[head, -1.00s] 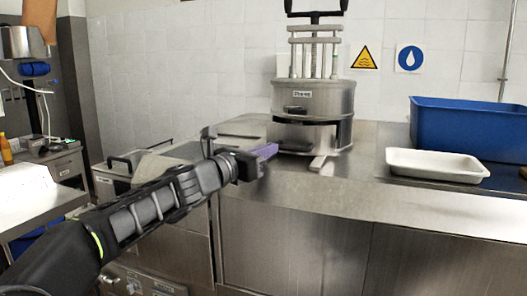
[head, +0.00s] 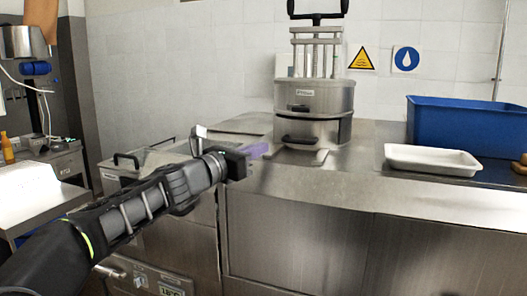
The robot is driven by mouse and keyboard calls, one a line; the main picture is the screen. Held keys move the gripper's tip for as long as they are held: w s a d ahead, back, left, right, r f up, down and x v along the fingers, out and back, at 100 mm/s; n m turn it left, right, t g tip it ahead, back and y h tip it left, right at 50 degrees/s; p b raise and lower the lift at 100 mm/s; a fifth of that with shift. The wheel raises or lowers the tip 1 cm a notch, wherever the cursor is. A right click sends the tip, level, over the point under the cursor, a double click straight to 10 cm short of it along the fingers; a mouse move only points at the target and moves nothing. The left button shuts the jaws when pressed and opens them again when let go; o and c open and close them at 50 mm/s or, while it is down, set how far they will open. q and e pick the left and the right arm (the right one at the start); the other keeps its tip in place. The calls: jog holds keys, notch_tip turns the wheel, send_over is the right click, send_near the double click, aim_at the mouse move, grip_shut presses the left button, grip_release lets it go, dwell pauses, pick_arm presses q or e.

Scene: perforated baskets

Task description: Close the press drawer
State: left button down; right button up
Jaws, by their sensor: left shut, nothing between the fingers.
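The press (head: 325,97) is a round steel machine with a small label, upright rods and a black top handle, standing on the steel counter. A dark handle sits on its upper front. Low on its front is what looks like the drawer (head: 301,141), with a black handle; I cannot tell for sure whether it is fully in. My left gripper (head: 259,151), with purple fingertips, is shut and empty. It is just left of the press's lower front, apparently apart from it. My right gripper is not in view.
A white tray (head: 430,160) and a blue bin (head: 470,125) stand on the counter at the right. The counter (head: 340,185) in front of the press is clear. A lidded steel container (head: 125,170) is at the left, behind my left arm.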

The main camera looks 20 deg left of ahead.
pick_arm(q)
jog(key=shift+s+a+f+b, duration=0.25)
jog(key=shift+s+a+f, duration=0.05)
jog(key=shift+s, duration=0.25)
jog(key=shift+s+a+f+b, duration=0.25)
jog(key=shift+s+f, duration=0.05)
jog(key=shift+s, duration=0.25)
jog(key=shift+r+b+v, duration=0.15)
jog(key=shift+b+v, duration=0.05)
jog(key=shift+v, duration=0.95)
jog(key=shift+r+b+v, duration=0.15)
jog(key=shift+v, duration=1)
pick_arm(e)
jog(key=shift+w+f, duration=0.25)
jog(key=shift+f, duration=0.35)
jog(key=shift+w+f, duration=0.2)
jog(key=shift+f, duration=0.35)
pick_arm(q)
jog(key=shift+f, duration=0.1)
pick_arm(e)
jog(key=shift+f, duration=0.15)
